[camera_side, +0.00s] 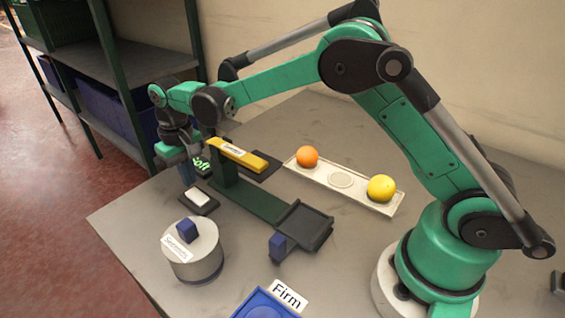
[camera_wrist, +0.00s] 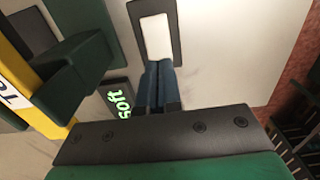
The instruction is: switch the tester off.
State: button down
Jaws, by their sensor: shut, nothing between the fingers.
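The tester (camera_side: 240,185) is a dark green stand with a yellow labelled bar (camera_side: 237,154) on top. Its small display (camera_wrist: 120,105) glows green with the word "Soft"; it also shows in the side view (camera_side: 201,165). A white switch (camera_side: 199,196) on a dark plate lies on the table in front of the tester; it shows at the top of the wrist view (camera_wrist: 157,37). My gripper (camera_wrist: 158,68) points down with its blue-grey fingers together and empty. In the side view my gripper (camera_side: 187,180) is just behind and above the switch. I cannot tell whether it touches.
A white tray (camera_side: 340,180) holds an orange fruit (camera_side: 307,156) and a yellow fruit (camera_side: 381,188). A round grey drum (camera_side: 195,260) with a blue block (camera_side: 187,230) stands close in front of the switch. A dark tray (camera_side: 305,226) and a blue "Firm" tray (camera_side: 262,306) lie nearer.

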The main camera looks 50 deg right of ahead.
aim_at(193, 191)
jog(key=shift+f, duration=1.2)
dwell(0.9)
jog(key=shift+r, duration=3.55)
jog(key=s+d+r+t, duration=0.3)
jog(key=s+d+r, duration=0.2)
jog(key=s+r, duration=0.25)
jog(key=s+d+f+t, duration=0.2)
jog(key=s+f+t, duration=0.1)
jog(key=s, duration=0.6)
jog(key=shift+s+d+t, duration=0.3)
jog(key=shift+t, duration=0.2)
